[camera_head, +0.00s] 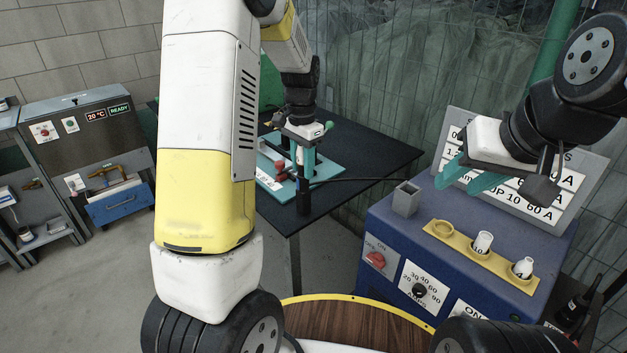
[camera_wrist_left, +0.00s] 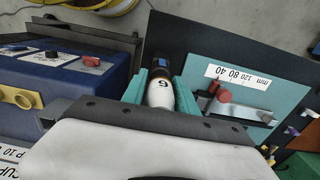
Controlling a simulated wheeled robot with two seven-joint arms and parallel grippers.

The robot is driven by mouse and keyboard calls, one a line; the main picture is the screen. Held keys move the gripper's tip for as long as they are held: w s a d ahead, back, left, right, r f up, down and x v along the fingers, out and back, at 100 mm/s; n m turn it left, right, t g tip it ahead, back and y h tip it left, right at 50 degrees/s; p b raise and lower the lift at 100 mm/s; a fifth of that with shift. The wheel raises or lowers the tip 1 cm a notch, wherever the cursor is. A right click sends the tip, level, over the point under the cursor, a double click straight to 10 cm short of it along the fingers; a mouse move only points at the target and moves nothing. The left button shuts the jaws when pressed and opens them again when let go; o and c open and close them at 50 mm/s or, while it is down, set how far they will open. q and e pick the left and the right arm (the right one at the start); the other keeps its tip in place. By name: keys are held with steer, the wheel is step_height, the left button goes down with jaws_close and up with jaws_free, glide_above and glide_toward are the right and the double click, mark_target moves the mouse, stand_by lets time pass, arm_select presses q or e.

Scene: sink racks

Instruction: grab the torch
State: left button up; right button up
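The torch shows in the left wrist view as a white cup marked 6 (camera_wrist_left: 160,94) on a dark body. In the head view its black body (camera_head: 303,196) stands upright at the front edge of the dark table, with a thin cable running right. My left gripper (camera_head: 300,165) is over its upper end, pointing down. In the left wrist view the teal fingers of my left gripper (camera_wrist_left: 161,88) flank the torch closely on both sides; whether they press on it is not clear. My right gripper (camera_head: 457,182) is empty, its teal fingers apart, above the blue machine.
The blue machine (camera_head: 390,228) has a yellow cup holder (camera_head: 457,248) with white cups and a grey square holder (camera_head: 406,198) on top. A teal plate (camera_head: 335,168) with red knobs lies on the dark table (camera_head: 370,150). A steel cabinet (camera_head: 75,150) stands left.

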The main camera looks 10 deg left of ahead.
arm_select(q)
jaws_close()
steer(key=shift+r, duration=0.1)
stand_by(1.1)
